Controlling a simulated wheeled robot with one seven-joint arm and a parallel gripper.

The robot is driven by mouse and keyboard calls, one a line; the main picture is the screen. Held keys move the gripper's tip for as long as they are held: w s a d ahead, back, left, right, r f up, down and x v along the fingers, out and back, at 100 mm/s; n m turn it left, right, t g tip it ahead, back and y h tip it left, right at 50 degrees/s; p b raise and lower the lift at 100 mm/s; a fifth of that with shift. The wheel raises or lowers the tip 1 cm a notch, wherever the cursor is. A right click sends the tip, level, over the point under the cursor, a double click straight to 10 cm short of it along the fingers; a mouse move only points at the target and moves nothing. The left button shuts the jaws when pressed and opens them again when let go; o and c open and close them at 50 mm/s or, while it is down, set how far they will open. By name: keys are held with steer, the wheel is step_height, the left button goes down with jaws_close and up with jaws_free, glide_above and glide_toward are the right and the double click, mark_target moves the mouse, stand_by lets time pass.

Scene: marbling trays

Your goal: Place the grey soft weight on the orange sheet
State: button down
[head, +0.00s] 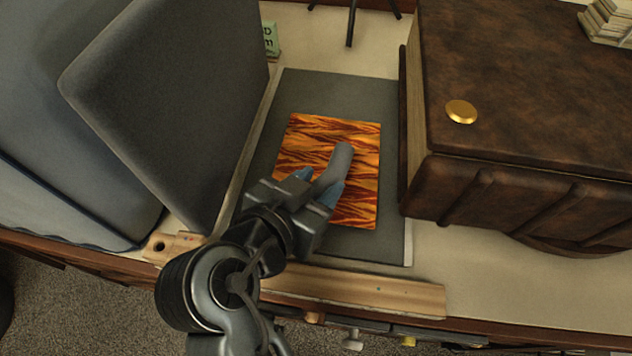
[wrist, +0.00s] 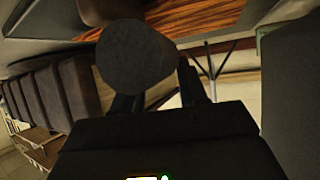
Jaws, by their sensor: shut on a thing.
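The orange sheet (head: 358,128), with a dark red wavy pattern, lies flat on a dark grey board in the head view. It also shows at the top of the wrist view (wrist: 205,20). My gripper (head: 318,190) is over the sheet's lower left part and is shut on the grey soft weight (head: 341,158). The weight is a rounded grey piece that reaches past the fingertips over the sheet. In the wrist view the weight (wrist: 135,57) is a round dark end between the fingers. I cannot tell whether it touches the sheet.
The dark grey board (head: 330,88) surrounds the sheet. A large brown leather book-like block (head: 540,90) with a gold disc (head: 461,111) stands close on the right. A tilted grey panel (head: 175,90) stands on the left. A wooden strip (head: 360,290) lies along the front edge.

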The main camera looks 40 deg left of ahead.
steer(key=shift+f, duration=0.3)
steer(key=c, duration=0.6)
jaws_free()
steer(key=shift+s+r, duration=0.15)
steer(key=shift+r, duration=0.35)
steer(key=v, duration=1.1)
steer(key=shift+s, duration=0.3)
